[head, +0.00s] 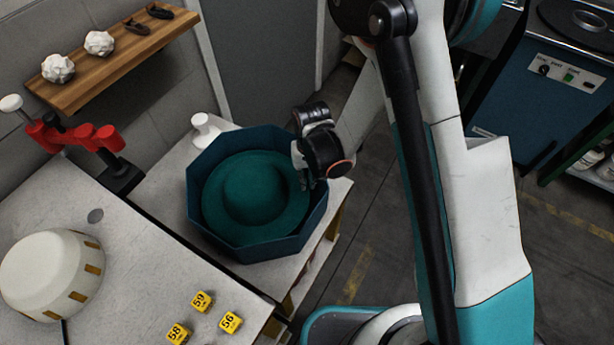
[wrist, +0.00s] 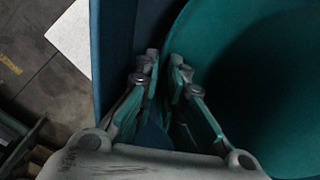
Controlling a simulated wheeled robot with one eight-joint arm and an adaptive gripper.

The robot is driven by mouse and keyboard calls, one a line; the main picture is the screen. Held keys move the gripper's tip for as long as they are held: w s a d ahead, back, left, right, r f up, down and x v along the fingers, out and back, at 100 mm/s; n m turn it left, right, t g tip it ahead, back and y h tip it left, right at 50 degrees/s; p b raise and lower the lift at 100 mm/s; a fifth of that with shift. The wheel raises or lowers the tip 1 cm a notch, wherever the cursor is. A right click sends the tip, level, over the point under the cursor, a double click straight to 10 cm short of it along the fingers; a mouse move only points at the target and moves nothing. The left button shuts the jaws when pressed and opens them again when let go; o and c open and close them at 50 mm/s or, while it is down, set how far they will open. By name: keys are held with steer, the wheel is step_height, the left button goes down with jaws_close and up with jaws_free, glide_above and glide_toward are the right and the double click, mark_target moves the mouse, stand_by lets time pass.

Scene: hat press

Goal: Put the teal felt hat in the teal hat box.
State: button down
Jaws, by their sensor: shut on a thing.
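The teal felt hat (head: 252,190) lies inside the dark teal eight-sided hat box (head: 197,195), crown up, with its brim below the box rim. My gripper (head: 307,182) reaches in over the box's right side and is shut at the hat's brim edge. In the wrist view, the fingers (wrist: 163,72) are close together between the box wall (wrist: 118,50) and the brim (wrist: 225,60). The exact grip on the brim is partly hidden by the fingers.
The box stands on a light table (head: 165,190). A white block form (head: 45,278), yellow number tags (head: 202,301) and a red clamp-like tool (head: 75,137) are to the left. A wooden shelf (head: 110,60) hangs behind. Open floor lies to the right of the table.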

stand_by(0.4)
steer(key=c, duration=1.6)
jaws_free()
step_height(320, 180, up, 12)
steer(key=shift+d, duration=0.25)
